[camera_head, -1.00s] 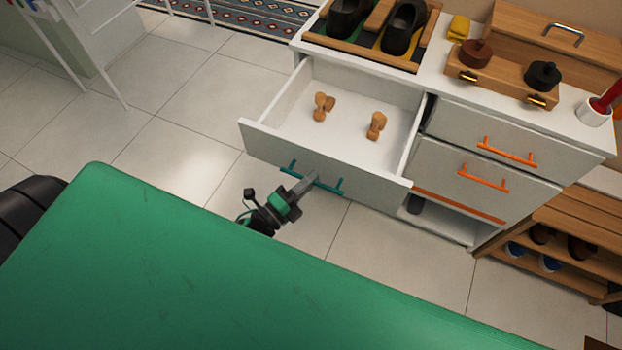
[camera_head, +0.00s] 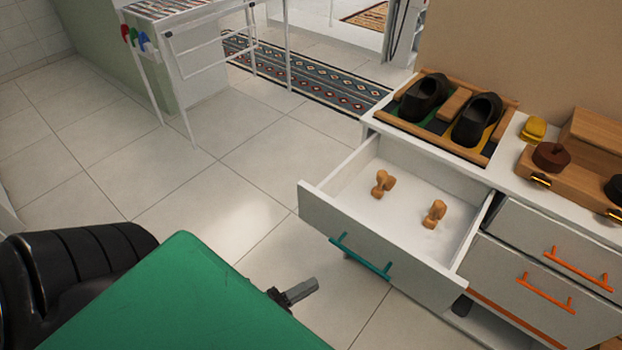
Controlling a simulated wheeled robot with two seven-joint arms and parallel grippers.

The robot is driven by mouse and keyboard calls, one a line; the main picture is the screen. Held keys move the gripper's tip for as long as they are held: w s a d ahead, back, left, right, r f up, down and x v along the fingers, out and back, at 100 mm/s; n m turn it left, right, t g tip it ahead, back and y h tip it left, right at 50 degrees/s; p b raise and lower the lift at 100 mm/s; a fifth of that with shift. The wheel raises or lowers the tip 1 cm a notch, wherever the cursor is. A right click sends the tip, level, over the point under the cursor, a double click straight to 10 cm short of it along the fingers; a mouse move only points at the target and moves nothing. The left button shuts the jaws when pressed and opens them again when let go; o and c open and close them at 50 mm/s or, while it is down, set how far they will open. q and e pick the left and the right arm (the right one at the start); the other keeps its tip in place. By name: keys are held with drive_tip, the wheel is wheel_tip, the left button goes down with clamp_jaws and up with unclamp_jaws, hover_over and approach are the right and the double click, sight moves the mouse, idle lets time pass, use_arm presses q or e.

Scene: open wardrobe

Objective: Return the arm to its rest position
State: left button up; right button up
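My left gripper (camera_head: 301,291) shows only its grey finger end past the edge of my green body. It is apart from the teal handle (camera_head: 360,257), to its lower left; whether its fingers are open or shut does not show. The rest of that arm is mostly hidden behind the green part. The white drawer (camera_head: 400,243) with the teal handle stands pulled out and holds two small wooden pieces, one on the left (camera_head: 383,183) and one on the right (camera_head: 434,214). My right gripper is not in view.
Drawers with orange handles (camera_head: 579,269) are closed. A white rack (camera_head: 180,70) and patterned rug (camera_head: 300,75) lie behind. Tiled floor at left is clear.

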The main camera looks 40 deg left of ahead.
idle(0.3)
